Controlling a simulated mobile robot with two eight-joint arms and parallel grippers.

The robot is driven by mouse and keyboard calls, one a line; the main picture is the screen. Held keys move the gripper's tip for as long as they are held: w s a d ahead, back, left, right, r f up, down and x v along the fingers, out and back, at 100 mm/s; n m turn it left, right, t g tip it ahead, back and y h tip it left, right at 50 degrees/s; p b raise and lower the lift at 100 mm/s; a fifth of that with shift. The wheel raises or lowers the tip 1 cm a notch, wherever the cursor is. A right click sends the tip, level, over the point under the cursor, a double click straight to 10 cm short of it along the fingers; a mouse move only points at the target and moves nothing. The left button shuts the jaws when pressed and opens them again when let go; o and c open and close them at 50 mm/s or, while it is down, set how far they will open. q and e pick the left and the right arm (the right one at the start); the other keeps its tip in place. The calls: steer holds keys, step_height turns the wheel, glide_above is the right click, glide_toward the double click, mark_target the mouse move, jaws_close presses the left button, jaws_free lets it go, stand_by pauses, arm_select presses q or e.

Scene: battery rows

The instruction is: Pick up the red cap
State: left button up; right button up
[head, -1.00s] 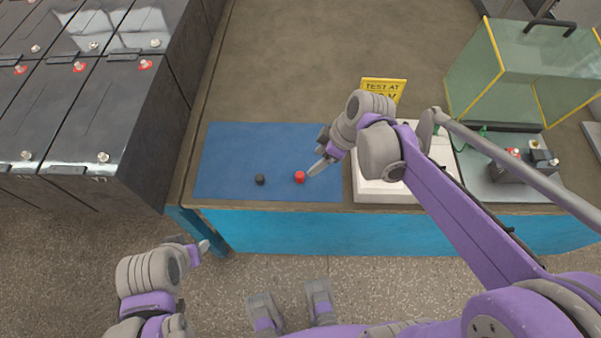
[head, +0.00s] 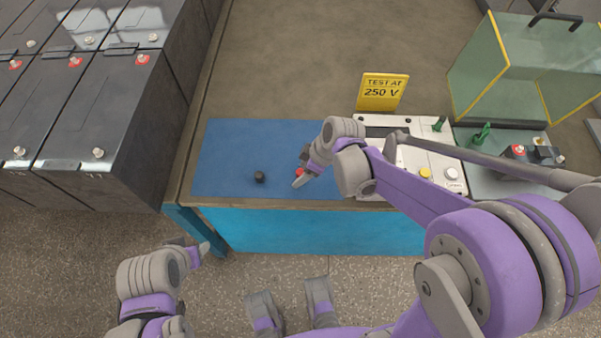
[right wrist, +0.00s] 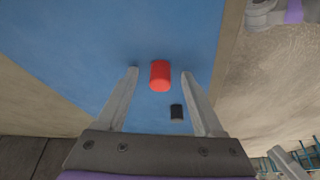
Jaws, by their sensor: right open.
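The red cap (right wrist: 160,76) stands on the blue mat (right wrist: 110,40). In the right wrist view it shows between the two finger ends of my open right gripper (right wrist: 160,82), which touches nothing that I can make out.
A tester (head: 440,175) with buttons stands right of the mat, behind my right arm. A yellow sign (head: 382,92) reads "TEST AT 250 V". A clear yellow-edged box (head: 510,75) is at the far right. Black batteries (head: 90,120) fill the left.

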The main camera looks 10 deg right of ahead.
jaws_close()
stand_by(0.3)
